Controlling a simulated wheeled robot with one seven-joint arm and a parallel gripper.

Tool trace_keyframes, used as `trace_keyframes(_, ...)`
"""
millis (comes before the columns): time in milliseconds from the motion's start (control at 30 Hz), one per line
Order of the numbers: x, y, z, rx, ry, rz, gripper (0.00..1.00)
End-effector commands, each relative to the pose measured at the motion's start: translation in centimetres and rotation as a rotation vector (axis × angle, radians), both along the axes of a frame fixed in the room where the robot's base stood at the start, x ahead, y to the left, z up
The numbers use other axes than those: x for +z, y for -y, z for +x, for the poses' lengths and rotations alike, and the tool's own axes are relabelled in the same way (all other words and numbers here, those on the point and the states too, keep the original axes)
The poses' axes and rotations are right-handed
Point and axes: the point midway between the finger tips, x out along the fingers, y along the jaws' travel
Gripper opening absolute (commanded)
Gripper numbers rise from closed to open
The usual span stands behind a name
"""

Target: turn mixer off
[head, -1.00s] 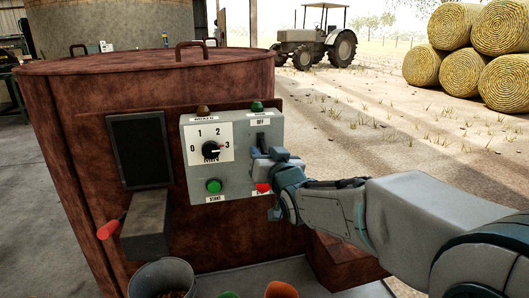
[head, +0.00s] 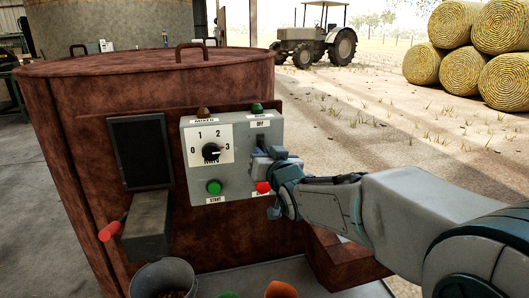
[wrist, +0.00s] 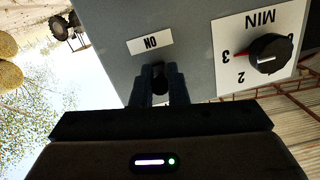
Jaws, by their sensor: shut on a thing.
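The mixer is a rusty brown drum (head: 90,130) with a grey control box (head: 235,180) on its front. The box has a switch under an OFF label (head: 261,125). In the wrist view, which is upside down, an ON label (wrist: 151,42) is at the switch's other end. My gripper (head: 259,154) is at the switch. In the wrist view my gripper (wrist: 160,84) is shut on the dark switch lever (wrist: 159,86) between its fingers. The dial (head: 210,150) points toward 3. The red button (head: 263,187) is just below my gripper, its label partly hidden.
A green START button (head: 214,187) is at the box's lower left. A brown lamp (head: 203,112) and a green lamp (head: 256,108) top the box. A red-ended handle (head: 108,231) sticks out at left. A metal bucket (head: 160,278) stands below. Open ground lies right.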

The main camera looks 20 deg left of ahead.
Motion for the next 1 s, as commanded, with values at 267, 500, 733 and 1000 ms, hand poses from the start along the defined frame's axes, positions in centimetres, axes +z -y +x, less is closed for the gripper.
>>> trace_keyframes(267, 1.2, 0.2, -0.1, -0.002, -0.108, -0.067, 0.00)
trace_keyframes(500, 1.9, 0.2, -0.2, -0.002, -0.214, -0.131, 0.00)
trace_keyframes(733, 2.4, 0.3, -0.2, -0.002, -0.312, -0.191, 0.00)
trace_keyframes(1000, 3.0, 0.3, -0.2, -0.002, -0.425, -0.259, 0.00)
